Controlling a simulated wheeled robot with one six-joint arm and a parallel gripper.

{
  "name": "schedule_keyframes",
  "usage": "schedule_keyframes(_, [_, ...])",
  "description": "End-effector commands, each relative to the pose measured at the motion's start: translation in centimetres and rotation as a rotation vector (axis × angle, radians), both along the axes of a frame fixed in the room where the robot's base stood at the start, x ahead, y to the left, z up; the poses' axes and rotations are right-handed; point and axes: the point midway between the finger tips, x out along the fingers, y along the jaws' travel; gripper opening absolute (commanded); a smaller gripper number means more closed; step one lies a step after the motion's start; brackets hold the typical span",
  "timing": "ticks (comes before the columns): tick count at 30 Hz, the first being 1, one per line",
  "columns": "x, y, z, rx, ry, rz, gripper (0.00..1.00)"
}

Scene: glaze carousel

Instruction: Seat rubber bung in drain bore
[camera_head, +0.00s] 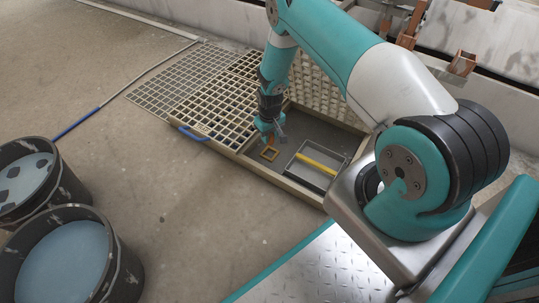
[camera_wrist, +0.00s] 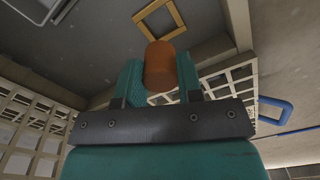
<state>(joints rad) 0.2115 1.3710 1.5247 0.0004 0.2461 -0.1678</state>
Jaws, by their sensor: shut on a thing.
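My gripper (camera_wrist: 160,80) is shut on an orange-brown rubber bung (camera_wrist: 161,62), which shows between its two teal fingers in the wrist view. A yellow square frame (camera_head: 269,154) lies on the pit floor just below and in front of my gripper. It also shows beyond the bung in the wrist view (camera_wrist: 140,17), apart from it. I cannot make out the drain bore itself.
Pale grating (camera_head: 215,108) with a blue handle (camera_head: 193,134) lies left of the pit. A wire-rimmed tray (camera_head: 343,160) with a yellow bar (camera_head: 318,163) sits in the pit, right of the frame. Two dark buckets (camera_head: 122,270) stand at lower left. The floor between is clear.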

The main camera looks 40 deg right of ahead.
Motion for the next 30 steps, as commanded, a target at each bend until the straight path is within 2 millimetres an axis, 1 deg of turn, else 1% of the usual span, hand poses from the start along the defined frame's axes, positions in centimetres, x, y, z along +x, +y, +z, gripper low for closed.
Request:
schedule_keyframes(1, [0.0, 0.0, -1.7, 0.0, 0.0, 0.0, 0.1])
schedule_keyframes(3, [0.0, 0.0, -2.6, 0.0, -0.001, 0.0, 0.1])
schedule_keyframes(8, [0.0, 0.0, -3.5, 0.0, -0.001, 0.0, 0.1])
schedule_keyframes(10, [0.0, 0.0, -4.2, 0.0, 0.0, 0.0, 0.1])
schedule_keyframes(16, [0.0, 0.0, -7.4, 0.0, 0.0, 0.0, 0.1])
schedule_keyframes(18, [0.1, 0.0, -7.6, 0.0, -0.001, 0.0, 0.1])
schedule_keyframes(24, [0.1, 0.0, -7.4, 0.0, -0.001, 0.0, 0.1])
schedule_keyframes(28, [0.0, 0.0, -7.8, 0.0, 0.0, 0.0, 0.1])
schedule_keyframes(29, [0.0, 0.0, -7.8, 0.0, -0.001, 0.0, 0.36])
schedule_keyframes(30, [0.0, 0.0, -7.7, 0.0, -0.001, 0.0, 0.45])
